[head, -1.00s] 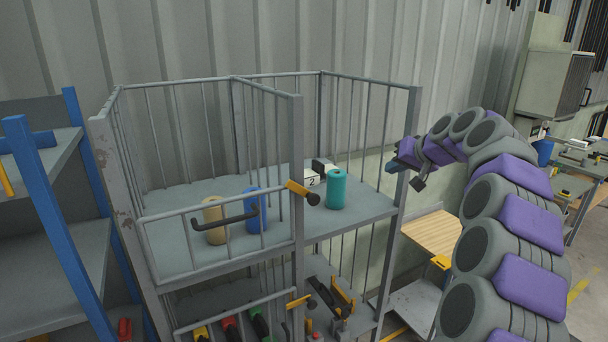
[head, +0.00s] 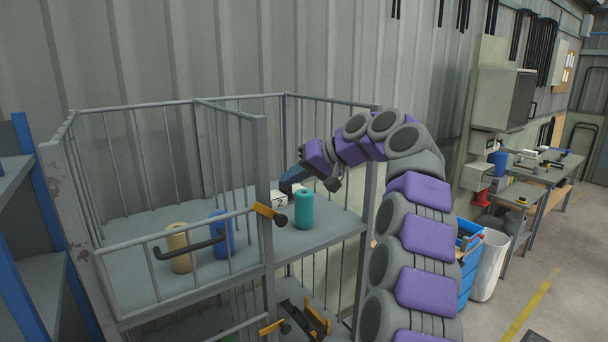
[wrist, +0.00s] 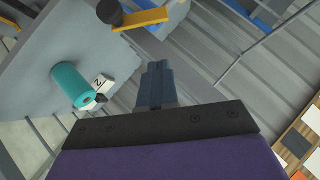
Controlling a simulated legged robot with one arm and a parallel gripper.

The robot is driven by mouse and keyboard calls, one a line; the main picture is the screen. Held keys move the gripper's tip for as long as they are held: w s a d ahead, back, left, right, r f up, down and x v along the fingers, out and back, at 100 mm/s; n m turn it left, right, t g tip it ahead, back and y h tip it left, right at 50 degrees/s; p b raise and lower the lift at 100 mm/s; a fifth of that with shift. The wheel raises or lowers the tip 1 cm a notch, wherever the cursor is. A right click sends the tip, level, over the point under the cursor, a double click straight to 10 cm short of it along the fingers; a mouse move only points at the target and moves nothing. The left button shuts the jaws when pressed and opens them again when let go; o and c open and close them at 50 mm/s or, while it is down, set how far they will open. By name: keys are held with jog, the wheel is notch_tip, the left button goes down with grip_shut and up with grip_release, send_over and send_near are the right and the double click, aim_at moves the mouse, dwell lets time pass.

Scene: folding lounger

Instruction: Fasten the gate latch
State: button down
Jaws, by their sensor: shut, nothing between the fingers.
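The gate (head: 185,262) is a low grey barred panel at the cage's front left, with a black bar handle (head: 190,243). Its right side is by the middle front post (head: 263,165); I cannot tell whether it is fully closed. The latch (head: 266,211) is a yellow bar with a dark round knob at that post. The latch also shows at the top of the wrist view (wrist: 146,19), apart from my fingers. My gripper (head: 288,181) is shut and empty, behind and a little above the latch in the head view. Its blue fingers (wrist: 156,80) point up the wrist picture.
On the cage shelf (head: 130,258) stand a tan cylinder (head: 179,248), a blue cylinder (head: 222,233) and a teal cylinder (head: 303,208). A white box marked 2 (head: 280,201) is beside the teal one. Thin bars and posts surround the shelf. Open floor (head: 540,270) lies right.

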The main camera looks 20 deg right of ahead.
aim_at(271, 215)
jog(key=x, duration=0.3)
jog(key=shift+w+a+f, duration=0.1)
jog(key=shift+a+f, duration=0.1)
jog(key=shift+a, duration=0.15)
jog(key=shift+w+a+f, duration=0.1)
jog(key=shift+a+f, duration=0.1)
jog(key=shift+a, duration=0.1)
jog(key=shift+s+a+f, duration=0.2)
jog(key=shift+a+f, duration=0.25)
jog(key=shift+f, duration=0.2)
jog(key=shift+s+a+f, duration=0.25)
jog(key=shift+a+f, duration=0.2)
jog(key=shift+f, duration=0.2)
jog(key=shift+a+f+b, duration=0.1)
jog(key=shift+b, duration=0.2)
